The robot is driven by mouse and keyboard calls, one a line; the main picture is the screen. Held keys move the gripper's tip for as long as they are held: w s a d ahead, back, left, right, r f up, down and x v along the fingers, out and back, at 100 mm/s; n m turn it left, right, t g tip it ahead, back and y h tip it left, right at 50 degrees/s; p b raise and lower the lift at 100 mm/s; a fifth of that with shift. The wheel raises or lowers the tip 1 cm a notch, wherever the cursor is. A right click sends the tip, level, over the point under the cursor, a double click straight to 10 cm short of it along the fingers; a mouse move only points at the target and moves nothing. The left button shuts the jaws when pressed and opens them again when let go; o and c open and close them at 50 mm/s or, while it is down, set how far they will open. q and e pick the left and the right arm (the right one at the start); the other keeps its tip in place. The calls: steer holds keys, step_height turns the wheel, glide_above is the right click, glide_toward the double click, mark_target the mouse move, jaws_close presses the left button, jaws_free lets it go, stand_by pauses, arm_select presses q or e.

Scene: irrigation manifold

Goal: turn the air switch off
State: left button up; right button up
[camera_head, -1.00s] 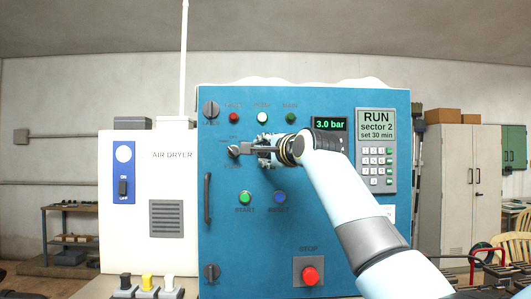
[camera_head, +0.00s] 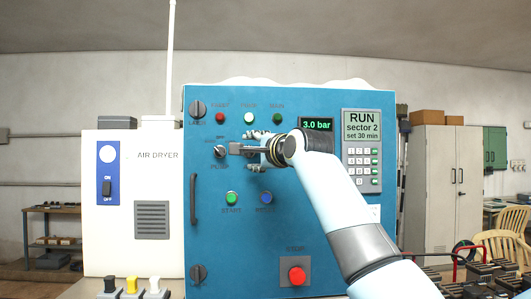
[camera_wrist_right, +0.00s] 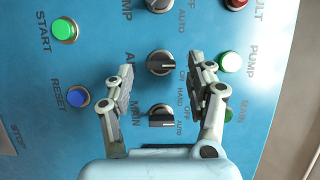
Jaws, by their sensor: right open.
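The air switch (camera_wrist_right: 160,62) is a dark round knob on the blue panel. In the right wrist view it lies between my right gripper's fingertips (camera_wrist_right: 162,65), with no clear contact. Its light pointer line points to the right of that picture, near "ON"; its name label is partly hidden by a finger. In the head view my right gripper (camera_head: 247,150) is in front of the panel's knob row and covers the air switch. My right gripper is open and empty. My left gripper is not in view.
The main knob (camera_wrist_right: 162,117) sits close beside the air switch, and the pump knob (camera_wrist_right: 160,4) is on its other side. A left knob (camera_head: 220,152), start button (camera_head: 232,198), reset button (camera_head: 266,198) and red stop button (camera_head: 297,275) are nearby. A white air dryer (camera_head: 130,225) stands left.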

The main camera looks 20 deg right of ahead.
steer(key=s+d, duration=0.1)
steer(key=s, duration=0.9)
steer(key=shift+s, duration=0.15)
steer(key=shift+d, duration=0.1)
